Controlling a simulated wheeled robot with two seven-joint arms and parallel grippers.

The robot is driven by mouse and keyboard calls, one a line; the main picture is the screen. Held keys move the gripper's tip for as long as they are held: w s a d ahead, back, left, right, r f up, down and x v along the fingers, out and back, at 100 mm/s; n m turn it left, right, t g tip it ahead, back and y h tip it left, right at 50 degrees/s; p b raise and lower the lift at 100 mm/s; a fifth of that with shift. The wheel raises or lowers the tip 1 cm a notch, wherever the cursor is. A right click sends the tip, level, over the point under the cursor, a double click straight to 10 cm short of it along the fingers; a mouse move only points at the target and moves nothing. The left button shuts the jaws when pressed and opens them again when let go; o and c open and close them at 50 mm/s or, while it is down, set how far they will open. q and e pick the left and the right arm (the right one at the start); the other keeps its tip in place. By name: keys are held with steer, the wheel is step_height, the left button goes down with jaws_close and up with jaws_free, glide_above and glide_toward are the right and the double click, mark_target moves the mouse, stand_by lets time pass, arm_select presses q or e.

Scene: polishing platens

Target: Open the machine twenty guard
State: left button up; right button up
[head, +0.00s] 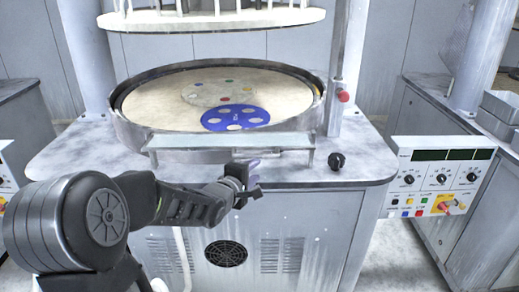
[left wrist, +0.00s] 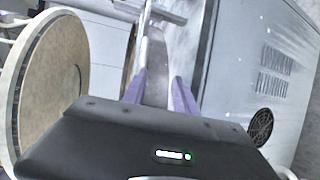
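The guard (head: 230,141) is a pale translucent strip on metal legs across the front of the round polishing basin (head: 130,133). It lies low and level. My left gripper (head: 256,178) is just below and in front of it, right of the strip's middle. In the left wrist view its two purple fingers (left wrist: 160,92) are spread apart. A grey strip (left wrist: 155,60), seemingly part of the guard, shows between and beyond them; I cannot tell whether they touch it. No machine number is readable. My right gripper is out of view.
A blue carrier disc (head: 235,118) lies on the beige platen (head: 160,103). A white upper plate (head: 210,20) hangs above. A black knob (head: 337,161) and a red button (head: 344,96) are at the right. A control panel (head: 440,177) stands further right.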

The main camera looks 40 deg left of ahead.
mark_target(257, 157)
arm_select(q)
steer(key=r, duration=0.1)
steer(key=a+r, duration=0.1)
steer(key=r, duration=0.1)
steer(key=shift+s+a+n+y, duration=0.1)
steer(key=shift+s+n+y, duration=0.1)
steer(key=shift+n+y, duration=0.1)
steer(key=shift+w+a, duration=0.1)
steer(key=shift+w, duration=0.2)
steer(key=x, duration=0.8)
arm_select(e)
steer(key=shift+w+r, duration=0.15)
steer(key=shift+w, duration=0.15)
arm_select(q)
steer(key=shift+f, duration=0.1)
jaws_close()
steer(key=shift+s+f, duration=0.1)
